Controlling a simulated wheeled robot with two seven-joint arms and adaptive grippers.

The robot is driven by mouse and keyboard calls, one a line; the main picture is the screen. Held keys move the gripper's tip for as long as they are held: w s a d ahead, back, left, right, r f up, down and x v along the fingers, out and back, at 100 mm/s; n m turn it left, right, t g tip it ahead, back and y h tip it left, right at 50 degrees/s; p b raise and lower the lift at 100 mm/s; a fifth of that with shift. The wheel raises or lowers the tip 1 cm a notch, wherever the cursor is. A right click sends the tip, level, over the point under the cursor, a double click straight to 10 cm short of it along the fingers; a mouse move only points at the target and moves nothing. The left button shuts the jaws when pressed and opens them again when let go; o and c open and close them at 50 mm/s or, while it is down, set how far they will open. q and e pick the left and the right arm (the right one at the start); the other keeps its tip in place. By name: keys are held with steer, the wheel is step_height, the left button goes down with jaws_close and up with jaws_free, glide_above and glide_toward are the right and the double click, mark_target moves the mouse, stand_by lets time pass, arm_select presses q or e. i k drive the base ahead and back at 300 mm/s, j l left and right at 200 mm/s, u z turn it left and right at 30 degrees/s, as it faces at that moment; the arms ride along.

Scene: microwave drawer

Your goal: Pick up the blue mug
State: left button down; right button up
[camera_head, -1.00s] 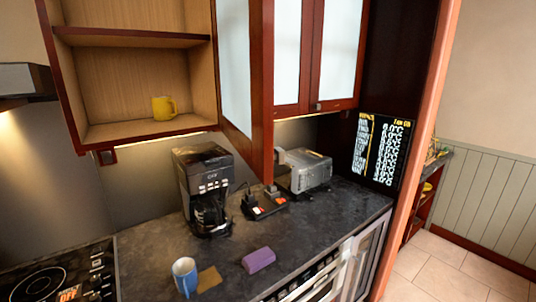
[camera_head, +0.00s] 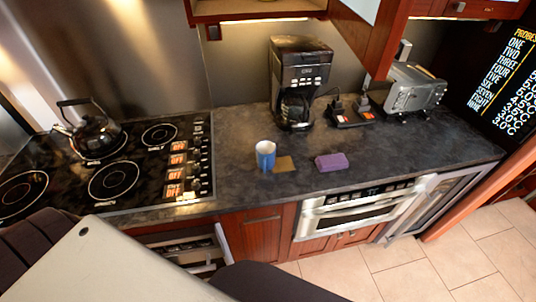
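The blue mug (camera_head: 265,155) stands upright on the dark countertop (camera_head: 230,190), with its white inside showing at the top. It stands right of the stove and in front of the coffee maker. No gripper is near it. Neither of my grippers shows in the head view. Only grey and dark parts, apparently of my own body, show at the lower left and bottom.
A brown flat piece (camera_head: 285,164) lies beside the mug, and a purple block (camera_head: 332,162) lies further right. The coffee maker (camera_head: 300,75) and toaster (camera_head: 414,90) stand behind. A kettle (camera_head: 92,130) sits on the stove (camera_head: 140,165). A cabinet door (camera_head: 375,40) hangs above.

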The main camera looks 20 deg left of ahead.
mark_target(266, 150)
steer(key=k+l, duration=0.15)
steer(key=l, duration=0.2)
steer(key=k+l+u, duration=0.1)
steer(key=l, duration=0.2)
steer(key=k+l, duration=0.2)
steer(key=l, duration=0.15)
steer(key=k+l, duration=0.15)
steer(key=l, duration=0.15)
steer(key=u, duration=0.05)
